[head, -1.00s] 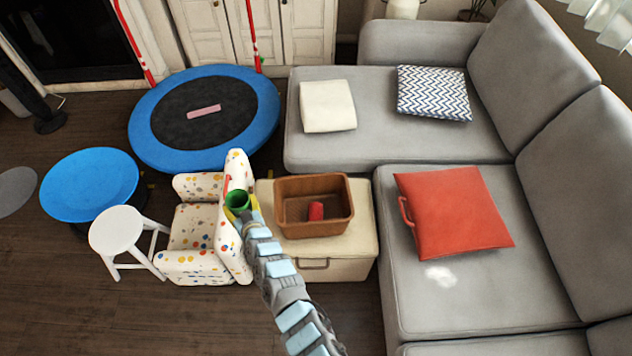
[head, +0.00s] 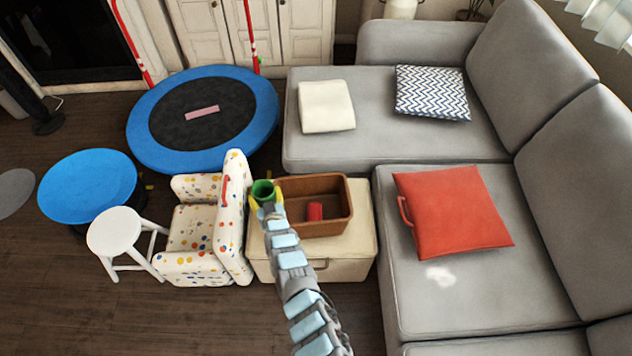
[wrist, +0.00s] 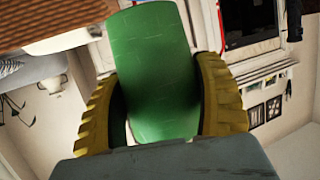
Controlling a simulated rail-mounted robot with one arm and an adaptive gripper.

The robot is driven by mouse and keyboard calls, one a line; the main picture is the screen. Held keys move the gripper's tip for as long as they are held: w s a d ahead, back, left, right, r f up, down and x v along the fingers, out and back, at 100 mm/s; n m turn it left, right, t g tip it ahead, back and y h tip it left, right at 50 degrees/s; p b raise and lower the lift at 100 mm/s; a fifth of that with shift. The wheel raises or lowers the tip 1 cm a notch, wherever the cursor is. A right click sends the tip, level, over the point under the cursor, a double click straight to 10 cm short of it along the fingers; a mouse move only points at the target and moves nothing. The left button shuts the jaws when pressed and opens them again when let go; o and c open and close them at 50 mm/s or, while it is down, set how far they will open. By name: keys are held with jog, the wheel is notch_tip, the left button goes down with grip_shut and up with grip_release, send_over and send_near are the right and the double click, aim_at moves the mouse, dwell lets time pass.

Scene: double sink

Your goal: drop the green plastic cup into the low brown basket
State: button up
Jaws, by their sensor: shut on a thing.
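The green plastic cup (head: 263,190) is held between the yellow fingers of my gripper (head: 266,201), just left of the basket in the head view. In the wrist view the green cup (wrist: 157,75) fills the space between the two ribbed yellow fingers (wrist: 160,110). The low brown basket (head: 341,219) stands on a cream storage box. A small red cylindrical thing (head: 314,211) lies inside the basket. The brown basket edge seems to show at the top left of the wrist view. The arm hides part of the basket's near left corner.
The cream box (head: 350,251) carries the basket. A spotted child's armchair (head: 235,225) is close on the left, with a white stool (head: 113,230) beyond it. The grey sofa (head: 395,295) with a red cushion (head: 452,212) is on the right.

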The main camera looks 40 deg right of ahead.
jog(key=shift+s+d+m+h, duration=0.15)
jog(key=shift+d, duration=0.4)
jog(key=shift+s+d+m+h, duration=0.1)
jog(key=shift+d+m+h, duration=0.05)
jog(key=shift+d, duration=0.35)
jog(key=s+d+m+g+h, duration=0.2)
jog(key=s+d+m+h, duration=0.3)
jog(key=d, duration=0.9)
jog(key=shift+n+g+y, duration=0.3)
jog(key=shift+n+y, duration=0.3)
jog(key=shift+n, duration=0.2)
jog(key=f+b, duration=0.3)
jog(key=s+f+b, duration=0.1)
jog(key=f+b, duration=0.2)
jog(key=b, duration=0.1)
jog(key=shift+s+f, duration=0.15)
jog(key=shift+f, duration=0.05)
jog(key=o, duration=1.2)
jog(key=shift+c, duration=0.2)
jog(key=shift+r, duration=0.1)
